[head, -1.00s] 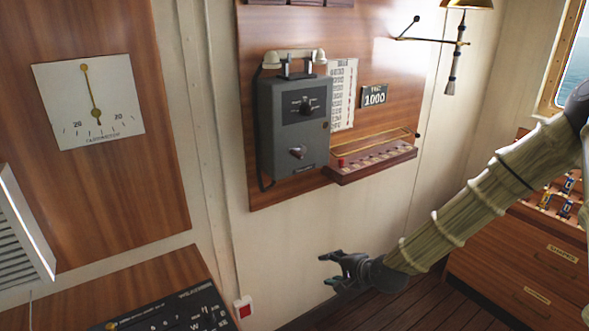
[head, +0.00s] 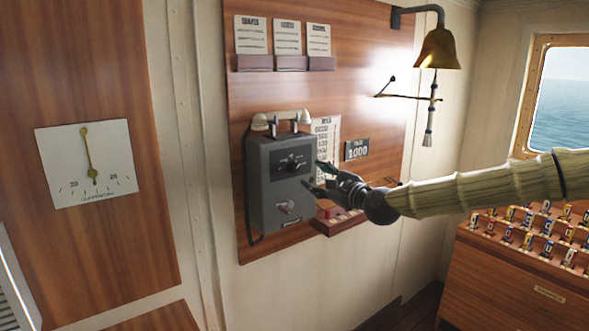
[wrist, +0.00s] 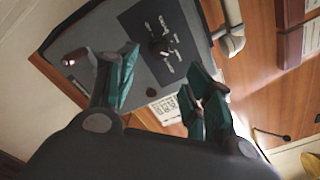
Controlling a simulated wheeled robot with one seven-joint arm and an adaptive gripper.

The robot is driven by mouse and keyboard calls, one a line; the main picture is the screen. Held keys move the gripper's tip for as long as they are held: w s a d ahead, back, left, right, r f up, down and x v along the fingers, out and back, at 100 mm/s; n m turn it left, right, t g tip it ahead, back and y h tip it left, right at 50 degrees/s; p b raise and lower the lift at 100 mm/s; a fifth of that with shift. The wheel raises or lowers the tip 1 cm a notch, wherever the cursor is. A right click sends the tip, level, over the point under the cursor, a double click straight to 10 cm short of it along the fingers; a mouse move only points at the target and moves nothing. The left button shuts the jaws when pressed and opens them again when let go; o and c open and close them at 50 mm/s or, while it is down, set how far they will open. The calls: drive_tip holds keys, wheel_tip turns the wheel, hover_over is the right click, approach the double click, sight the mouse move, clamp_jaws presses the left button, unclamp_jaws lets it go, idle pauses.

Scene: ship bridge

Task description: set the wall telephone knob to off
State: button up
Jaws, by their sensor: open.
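The grey wall telephone (head: 270,215) hangs on the wooden panel, with a pale handset (head: 280,120) across its top. Its round dark knob (head: 292,166) sits on a black plate in the upper front; the setting marks are too small to read. A second, lower crank-like part (head: 286,207) sticks out below. My gripper (head: 313,177) is open and empty, just right of the telephone front. In the wrist view the knob (wrist: 160,47) shows beyond and between the open fingers (wrist: 160,90), apart from them.
A small rack (head: 338,222) sits below right of the telephone, partly hidden behind my gripper. A sign reading 1000 (head: 356,150) and a brass bell (head: 437,48) are to the right. A clinometer (head: 88,165) hangs on the left panel.

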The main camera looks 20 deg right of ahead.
sight(297, 168)
drive_tip(key=shift+p+x, duration=1.8)
drive_tip(key=shift+x, duration=3.15)
drive_tip(key=shift+c, duration=0.2)
drive_tip(key=c, duration=1)
